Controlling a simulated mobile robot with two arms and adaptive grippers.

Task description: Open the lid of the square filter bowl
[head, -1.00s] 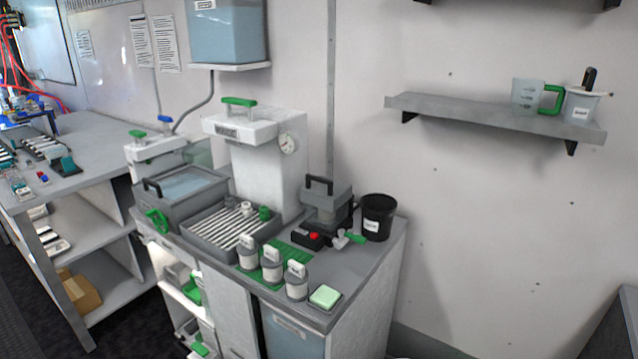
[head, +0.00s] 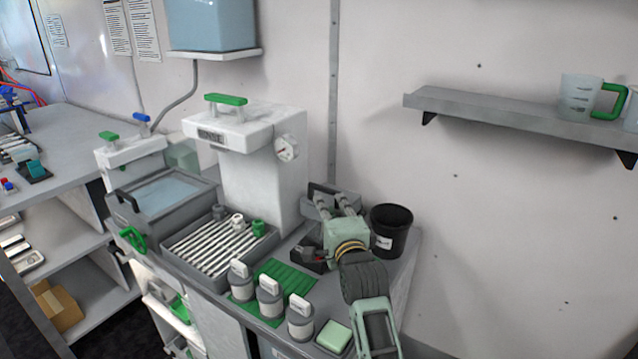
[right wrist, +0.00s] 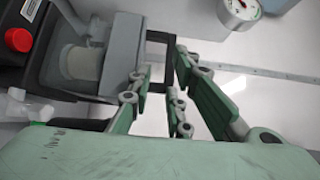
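The square filter bowl is a grey box on the counter, largely hidden behind my right gripper in the head view. Its grey lid (right wrist: 122,55) with a black handle (head: 318,188) is down on it. In the right wrist view, the bowl's clear side (right wrist: 75,62) shows a pale cylinder inside. My right gripper (head: 334,202) is open at the lid's handle. In the right wrist view its fingers (right wrist: 160,88) are spread, with the handle between or just beyond them; contact is unclear. My left gripper is not in view.
A black bucket (head: 391,232) stands close to the right of my right gripper. A control box with a red button (right wrist: 18,40) sits beside the bowl. The white machine with a gauge (head: 287,148) rises behind left. Several small canisters (head: 270,300) line the front edge.

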